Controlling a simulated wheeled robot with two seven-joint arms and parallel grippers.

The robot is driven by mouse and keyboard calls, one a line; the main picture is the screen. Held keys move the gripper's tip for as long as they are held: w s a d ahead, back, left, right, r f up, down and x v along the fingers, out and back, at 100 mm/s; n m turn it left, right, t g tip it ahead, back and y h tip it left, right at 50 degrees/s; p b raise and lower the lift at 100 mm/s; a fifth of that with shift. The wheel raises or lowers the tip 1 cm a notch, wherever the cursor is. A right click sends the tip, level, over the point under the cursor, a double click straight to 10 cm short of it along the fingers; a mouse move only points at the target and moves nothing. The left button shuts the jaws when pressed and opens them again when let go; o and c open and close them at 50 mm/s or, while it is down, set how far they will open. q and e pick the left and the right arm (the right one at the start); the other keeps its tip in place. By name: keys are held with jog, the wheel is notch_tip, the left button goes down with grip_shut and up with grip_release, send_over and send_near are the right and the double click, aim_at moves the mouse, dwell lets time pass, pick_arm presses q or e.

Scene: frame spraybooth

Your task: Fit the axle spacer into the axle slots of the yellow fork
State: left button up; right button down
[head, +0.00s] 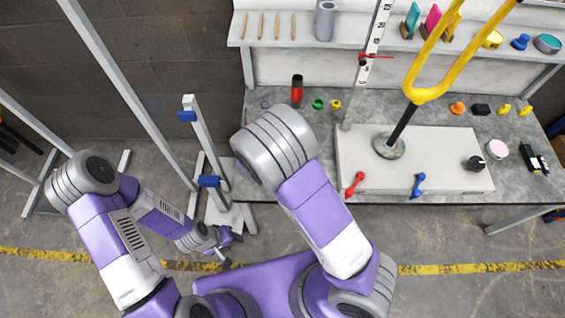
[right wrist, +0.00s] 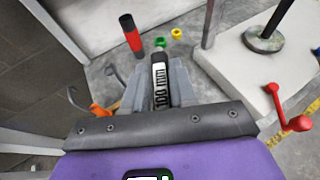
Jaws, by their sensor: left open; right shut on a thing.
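The yellow fork (head: 428,94) stands on a black post above a pale base plate, its two tines pointing up and right in the head view. The axle spacer (right wrist: 160,84), a dark cylinder with a white "100 mm" label, is held between the fingers of my right gripper (right wrist: 160,92), with its black end pointing away from me. In the head view my own right arm hides that gripper and the spacer. The fork's tines are outside the right wrist view. My left gripper (head: 226,250) is open and empty, low beside the bench.
The pale base plate (head: 440,150) carries a red lever (head: 355,184), a blue lever (head: 418,186) and a black knob (head: 475,163). A ruler post (head: 368,60) stands left of the fork. A red-and-black cylinder (head: 297,90) and small rings are behind. A shelf (head: 385,42) runs above the bench.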

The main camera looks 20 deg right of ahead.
jog(key=s+a+f+m+g+h+b, duration=0.1)
jog(key=f, duration=0.5)
jog(key=s+a+f+m+g+b, duration=0.1)
jog(key=a+f, duration=0.1)
jog(key=f, duration=0.5)
jog(key=s+a+f+m+g+h+b, duration=0.1)
jog(key=f+m, duration=0.1)
jog(key=f, duration=0.5)
jog(key=shift+s+a+f+g+h+b, duration=0.2)
jog(key=shift+g+h+b, duration=0.1)
jog(key=shift+b, duration=0.1)
notch_tip(320, 180, down, 5)
jog(key=shift+r+b, duration=0.1)
jog(key=shift+b, duration=0.8)
jog(key=c, duration=0.9)
grip_release()
